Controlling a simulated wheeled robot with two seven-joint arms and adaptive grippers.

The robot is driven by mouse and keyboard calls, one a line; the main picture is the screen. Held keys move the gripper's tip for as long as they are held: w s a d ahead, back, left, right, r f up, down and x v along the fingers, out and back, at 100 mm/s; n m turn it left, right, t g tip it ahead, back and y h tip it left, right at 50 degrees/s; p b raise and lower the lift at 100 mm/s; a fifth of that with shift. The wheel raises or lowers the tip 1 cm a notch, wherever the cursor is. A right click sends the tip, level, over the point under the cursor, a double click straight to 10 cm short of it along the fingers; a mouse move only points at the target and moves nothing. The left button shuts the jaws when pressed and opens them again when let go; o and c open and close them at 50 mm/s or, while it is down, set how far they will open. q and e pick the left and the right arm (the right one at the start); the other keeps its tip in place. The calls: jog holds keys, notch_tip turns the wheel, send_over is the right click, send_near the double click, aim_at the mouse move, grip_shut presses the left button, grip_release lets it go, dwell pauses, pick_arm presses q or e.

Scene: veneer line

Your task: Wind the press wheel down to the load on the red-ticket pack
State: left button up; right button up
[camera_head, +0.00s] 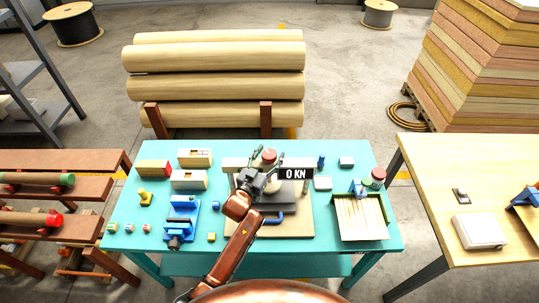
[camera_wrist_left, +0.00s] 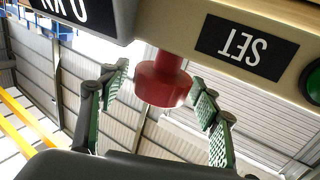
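The press stands at the middle of the teal table, with a pale crossbeam (camera_head: 232,163), a dark grey block (camera_head: 292,196) and a display (camera_head: 296,174) reading 0 KN. A red round knob (camera_head: 269,156) shows at the beam; it also shows in the left wrist view (camera_wrist_left: 162,82), beside a SET label (camera_wrist_left: 245,47). My left gripper (camera_head: 264,163) is at the knob. In the left wrist view its fingers (camera_wrist_left: 160,100) are open on either side of the knob, with gaps visible. My arm hides part of the press. I cannot make out a red ticket. My right gripper is not in view.
A blue handle (camera_head: 272,218) lies low on the press. A slatted wooden tray (camera_head: 361,218) is to the right, a blue device (camera_head: 182,220) and small boxes (camera_head: 194,157) to the left. A green button (camera_wrist_left: 314,84) is near the SET label. Logs (camera_head: 215,85) lie behind.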

pick_arm(q)
jog(key=c, duration=1)
jog(key=shift+r+m+g+h+p, duration=0.15)
jog(key=shift+m+g+h+p, duration=0.35)
jog(key=shift+m+h+p, duration=0.35)
jog(key=shift+c, duration=0.2)
jog(key=shift+m+g+h+p, duration=0.4)
jog(key=shift+g+h, duration=0.1)
jog(key=shift+h, duration=0.25)
jog(key=o, duration=1.2)
jog(key=shift+f, duration=0.2)
jog(key=shift+s+a, duration=0.1)
jog(key=v, duration=1.1)
jog(key=shift+s+a, duration=0.25)
jog(key=shift+s, duration=0.05)
